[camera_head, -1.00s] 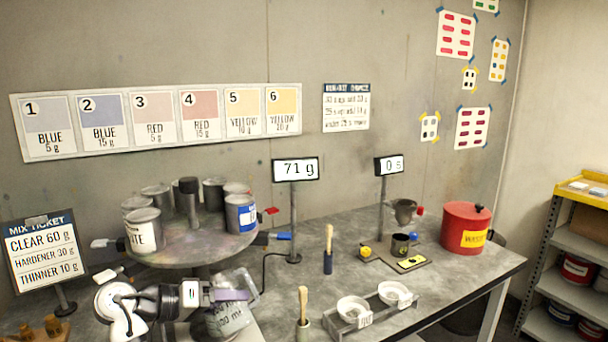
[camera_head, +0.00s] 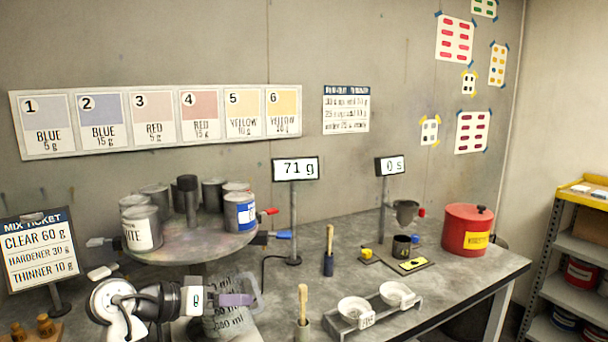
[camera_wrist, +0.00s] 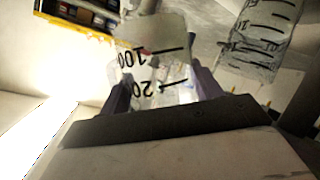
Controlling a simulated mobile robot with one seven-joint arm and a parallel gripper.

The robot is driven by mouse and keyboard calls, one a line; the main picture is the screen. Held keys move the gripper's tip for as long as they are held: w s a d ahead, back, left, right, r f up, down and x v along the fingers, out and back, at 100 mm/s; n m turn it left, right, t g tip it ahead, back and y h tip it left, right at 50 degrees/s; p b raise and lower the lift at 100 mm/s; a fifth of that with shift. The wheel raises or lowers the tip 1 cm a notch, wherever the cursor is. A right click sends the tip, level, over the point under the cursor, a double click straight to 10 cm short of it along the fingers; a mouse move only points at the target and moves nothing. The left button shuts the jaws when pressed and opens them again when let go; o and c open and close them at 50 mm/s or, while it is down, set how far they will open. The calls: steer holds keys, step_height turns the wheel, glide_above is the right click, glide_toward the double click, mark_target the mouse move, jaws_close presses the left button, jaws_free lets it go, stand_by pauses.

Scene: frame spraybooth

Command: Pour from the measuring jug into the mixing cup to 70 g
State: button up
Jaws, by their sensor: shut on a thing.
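My gripper (camera_head: 236,299) is at the lower left of the head view, at the near edge of the bench. Its purple fingers also show in the wrist view (camera_wrist: 160,92), shut on a clear vessel with black marks (camera_wrist: 152,62), which I take as the measuring jug. A second clear graduated vessel, apparently the mixing cup (camera_wrist: 265,35), stands apart at the upper right of the wrist view. In the head view the clear graduated plastic (camera_head: 225,322) overlaps behind my gripper, so I cannot separate jug and cup there. The scale display (camera_head: 295,169) reads 71 g.
A round turntable with paint cans (camera_head: 141,230) stands behind my gripper. A brush (camera_head: 303,305) stands upright close to its right, beside a rack with two white bowls (camera_head: 354,308). A red waste bin (camera_head: 467,230) is at the far right. The timer (camera_head: 390,166) reads 0 s.

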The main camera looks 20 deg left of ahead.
mark_target(259, 308)
stand_by(0.3)
steer(key=b, duration=0.2)
steer(key=f+m+y+b, duration=0.1)
steer(key=b, duration=0.1)
steer(key=shift+s+d+f+m+t, duration=0.1)
steer(key=shift+d+f+m+t, duration=0.1)
steer(key=shift+d+m+t, duration=0.1)
steer(key=shift+f+m+y+b, duration=0.15)
steer(key=shift+m+y+b, duration=0.15)
steer(key=shift+b, duration=0.3)
steer(key=shift+s+d, duration=0.1)
steer(key=shift+m+t+y, duration=0.5)
steer(key=shift+m+y, duration=0.1)
steer(key=shift+m, duration=0.3)
steer(key=shift+s+d+r, duration=0.4)
steer(key=shift+d+r, duration=0.3)
steer(key=shift+d, duration=0.2)
steer(key=shift+s+d+r, duration=0.45)
steer(key=shift+d+r, duration=0.25)
steer(key=shift+d, duration=0.2)
steer(key=shift+s+d+r, duration=0.4)
steer(key=shift+d+r, duration=0.3)
steer(key=shift+d, duration=0.2)
steer(key=shift+f, duration=0.1)
